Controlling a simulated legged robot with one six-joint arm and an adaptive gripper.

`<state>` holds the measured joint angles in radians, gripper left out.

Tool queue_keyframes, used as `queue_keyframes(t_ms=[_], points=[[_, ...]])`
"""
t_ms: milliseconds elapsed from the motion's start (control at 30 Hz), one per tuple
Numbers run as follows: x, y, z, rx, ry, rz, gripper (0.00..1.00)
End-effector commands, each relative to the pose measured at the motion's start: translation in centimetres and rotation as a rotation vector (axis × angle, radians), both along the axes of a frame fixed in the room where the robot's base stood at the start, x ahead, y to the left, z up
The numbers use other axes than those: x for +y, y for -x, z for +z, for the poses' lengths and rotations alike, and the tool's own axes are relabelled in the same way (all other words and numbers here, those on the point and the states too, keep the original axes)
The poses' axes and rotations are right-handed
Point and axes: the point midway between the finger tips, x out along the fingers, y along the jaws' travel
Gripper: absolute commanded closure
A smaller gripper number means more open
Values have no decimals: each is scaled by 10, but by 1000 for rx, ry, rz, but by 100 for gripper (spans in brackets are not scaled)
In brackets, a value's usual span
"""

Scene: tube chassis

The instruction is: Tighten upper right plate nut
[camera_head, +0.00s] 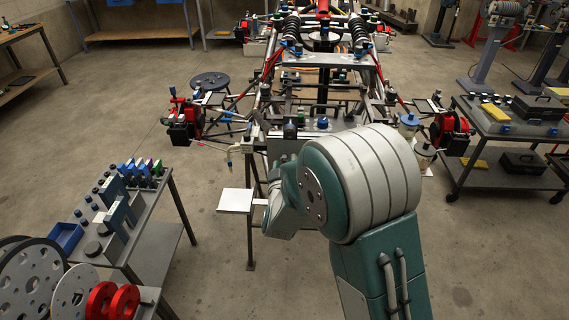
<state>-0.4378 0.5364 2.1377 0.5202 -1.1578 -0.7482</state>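The tube chassis (320,60) stands on a frame at the centre back, with a grey plate (285,147) across its near end. The upper right plate nut cannot be made out at this size; my arm covers the right part of the plate area. My arm rises from the lower right and bends forward in front of the chassis. Its far end, near the left of the large round joint, points away from the camera. The gripper fingers are hidden behind my arm. A flat white square (236,200) shows just left of the arm's end; I cannot tell whether they touch.
A tool table (150,215) with coloured holders stands at the left, with discs (73,290) at the lower left. A black cart (510,130) with tool cases stands at the right. Open concrete floor lies between the tool table and the chassis.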

Motion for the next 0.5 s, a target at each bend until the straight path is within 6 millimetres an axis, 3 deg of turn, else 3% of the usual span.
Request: queue_keyframes(t_ms=[33,100,133,500], points=[[1,0,0,0,1,0,58],[1,0,0,0,1,1,89],[1,0,0,0,1,1,100],[2,0,-1,0,-12,3,100]])
